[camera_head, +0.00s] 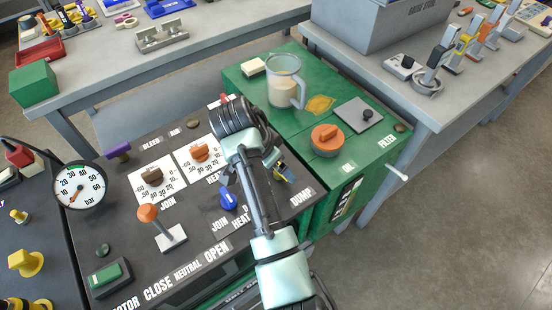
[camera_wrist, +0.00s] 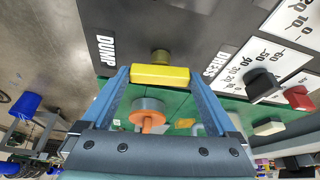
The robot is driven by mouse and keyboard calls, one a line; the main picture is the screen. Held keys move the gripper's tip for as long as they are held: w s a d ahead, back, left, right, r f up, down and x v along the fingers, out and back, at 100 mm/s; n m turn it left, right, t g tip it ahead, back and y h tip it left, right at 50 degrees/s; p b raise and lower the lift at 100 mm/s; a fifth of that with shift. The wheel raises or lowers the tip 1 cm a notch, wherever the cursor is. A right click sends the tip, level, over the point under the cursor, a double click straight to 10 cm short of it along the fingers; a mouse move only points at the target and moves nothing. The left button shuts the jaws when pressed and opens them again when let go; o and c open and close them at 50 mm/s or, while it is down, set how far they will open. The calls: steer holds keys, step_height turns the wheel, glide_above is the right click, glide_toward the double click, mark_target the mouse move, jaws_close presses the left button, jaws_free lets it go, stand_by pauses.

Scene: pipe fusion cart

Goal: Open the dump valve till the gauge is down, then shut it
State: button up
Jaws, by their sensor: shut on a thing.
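The dump valve's yellow handle (camera_wrist: 160,75) sits on a brass stem beside the DUMP label in the wrist view, crosswise between my fingers. My gripper (camera_wrist: 159,80) is shut on this handle, one blue finger at each end. In the head view my gripper (camera_head: 283,171) is at the right edge of the dark panel, and my arm hides most of the valve. The round white gauge (camera_head: 80,187), marked in bar, stands at the left. Its needle points down and left, near the low end of the scale; the exact reading is too small to tell.
The dark panel (camera_head: 120,252) carries an orange-knobbed lever (camera_head: 148,213), a blue knob (camera_head: 228,199), two dials and a green button (camera_head: 109,273). A green bench (camera_head: 240,78) beyond holds a jug (camera_head: 285,85) and an orange-knobbed disc (camera_head: 326,140).

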steer(key=n+p, duration=0.2)
steer(key=n+y+p, duration=0.1)
steer(key=shift+s+d+r+t+p, duration=0.1)
steer(key=shift+s+r+t+p, duration=0.05)
steer(key=shift+r+t+p, duration=0.2)
steer(key=n+y+p, duration=0.1)
steer(key=n, duration=0.1)
steer(key=n+p, duration=0.2)
steer(key=n, duration=0.1)
steer(key=shift+d+f+t+y, duration=0.15)
steer(key=shift+d+t+y, duration=0.05)
steer(key=shift+t+y, duration=0.2)
steer(key=n+p, duration=0.1)
steer(key=n, duration=0.1)
steer(key=n+y, duration=0.1)
steer(key=n, duration=0.1)
steer(key=shift+d+f+y+p, duration=0.1)
steer(key=shift+d+y+p, duration=0.05)
steer(key=shift+y+p, duration=0.2)
steer(key=shift+d+n+g+y, duration=0.15)
steer(key=shift+n+g+y, duration=0.35)
steer(key=shift+n, duration=1.6)
steer(key=shift+y, duration=0.25)
steer(key=o, duration=1)
steer(key=v, duration=1.3)
